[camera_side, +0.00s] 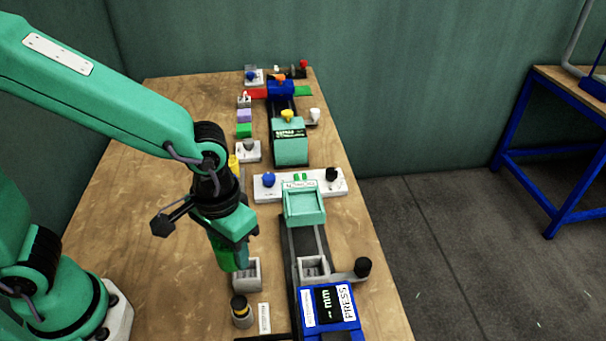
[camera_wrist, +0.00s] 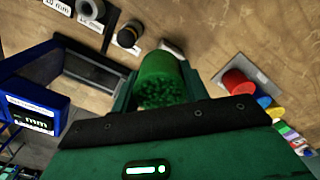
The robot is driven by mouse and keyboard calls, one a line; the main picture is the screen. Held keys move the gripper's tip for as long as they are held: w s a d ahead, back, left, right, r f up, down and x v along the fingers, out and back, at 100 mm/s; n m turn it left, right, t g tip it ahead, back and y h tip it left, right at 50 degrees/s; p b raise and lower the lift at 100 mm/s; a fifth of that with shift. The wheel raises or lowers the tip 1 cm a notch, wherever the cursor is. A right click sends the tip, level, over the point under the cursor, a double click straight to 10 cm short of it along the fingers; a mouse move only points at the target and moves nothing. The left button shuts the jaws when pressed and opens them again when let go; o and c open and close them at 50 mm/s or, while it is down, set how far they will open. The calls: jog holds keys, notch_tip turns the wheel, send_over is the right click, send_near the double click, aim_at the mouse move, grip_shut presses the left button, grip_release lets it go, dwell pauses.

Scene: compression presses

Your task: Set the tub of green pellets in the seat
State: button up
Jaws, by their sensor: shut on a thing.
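The tub of green pellets (camera_wrist: 160,82) is held in my gripper (camera_wrist: 160,98), with its open top and pellets facing the wrist camera. In the side view, my gripper (camera_side: 236,248) is low over the table, and the green tub (camera_side: 225,260) shows partly below it. A small grey open-topped holder (camera_side: 247,276) stands just to the right of the tub. A second grey holder (camera_side: 312,268) sits on the dark track behind the blue press. I cannot tell which of these is the seat. The tub appears outside both; its base is hidden.
The blue press (camera_side: 330,306) stands at the front right, with a black knob (camera_side: 362,267) beside the track. A black-and-yellow piece (camera_side: 241,310) and white label (camera_side: 264,318) lie in front. Red, blue and yellow pieces (camera_wrist: 238,82) show at right in the wrist view. The table's left is clear.

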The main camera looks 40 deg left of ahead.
jog(key=w+r, duration=0.4)
jog(key=w, duration=0.5)
jog(key=w+d+r, duration=0.1)
jog(key=w+r, duration=0.2)
jog(key=w, duration=0.6)
jog(key=shift+w+d+r, duration=0.2)
jog(key=shift+d+r, duration=0.1)
jog(key=shift+r, duration=0.05)
jog(key=shift+f, duration=0.15)
jog(key=shift+f, duration=2.8)
jog(key=shift+f, duration=0.75)
jog(key=o, duration=1.1)
jog(key=shift+r, duration=0.1)
jog(key=shift+r, duration=3.8)
